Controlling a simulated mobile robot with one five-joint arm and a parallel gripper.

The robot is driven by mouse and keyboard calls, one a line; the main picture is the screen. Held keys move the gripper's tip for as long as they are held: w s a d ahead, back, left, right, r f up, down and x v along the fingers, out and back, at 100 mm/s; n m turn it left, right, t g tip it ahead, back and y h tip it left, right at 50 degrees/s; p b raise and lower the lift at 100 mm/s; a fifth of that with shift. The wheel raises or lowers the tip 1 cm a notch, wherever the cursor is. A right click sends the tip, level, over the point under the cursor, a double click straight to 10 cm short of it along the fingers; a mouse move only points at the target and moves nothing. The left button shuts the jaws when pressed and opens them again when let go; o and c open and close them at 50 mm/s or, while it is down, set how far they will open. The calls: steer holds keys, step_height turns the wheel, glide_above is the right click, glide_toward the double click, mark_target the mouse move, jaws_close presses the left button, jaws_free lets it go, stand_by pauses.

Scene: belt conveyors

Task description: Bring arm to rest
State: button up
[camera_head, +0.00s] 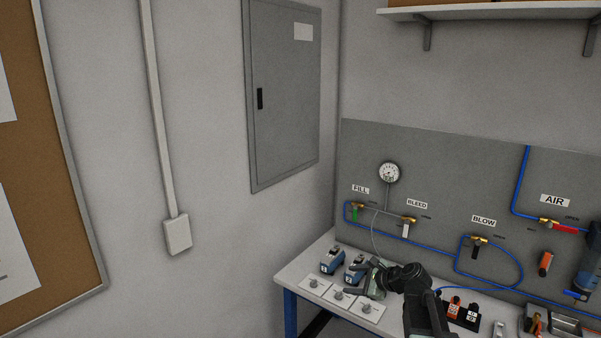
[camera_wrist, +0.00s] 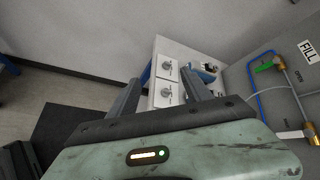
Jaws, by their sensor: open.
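My gripper (camera_head: 362,292) reaches over the left end of the workbench in the head view, at the end of my black arm. In the wrist view my gripper (camera_wrist: 155,92) shows two dark fingers spread apart, with nothing held between them. Beyond the fingers lie white plates with small grey fittings (camera_wrist: 166,66) on the bench. The same plates (camera_head: 314,285) lie along the bench's front left edge in the head view. Whether the gripper touches anything cannot be told.
Blue devices (camera_head: 332,260) stand behind the plates on the workbench (camera_head: 294,271). A grey panel (camera_head: 440,170) behind carries a gauge (camera_head: 389,173), blue hoses and valves. A black block (camera_head: 462,312) with labelled items sits right of my arm. Floor (camera_wrist: 40,90) lies left of the bench.

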steer(key=s+a+f+n+g+h+b, duration=0.1)
steer(key=s+a+f+n+g, duration=0.3)
steer(key=s+a+f+n, duration=0.4)
steer(key=s+d+f+n+g+h, duration=0.2)
steer(key=s+d+n+h, duration=0.1)
steer(key=s+n, duration=0.2)
steer(key=s+d+f+n+g+h, duration=0.2)
steer(key=s+n, duration=0.4)
steer(key=s, duration=0.3)
steer(key=shift+d+f+n+g+h, duration=0.35)
steer(key=shift+d+h, duration=0.25)
steer(key=shift+d, duration=0.5)
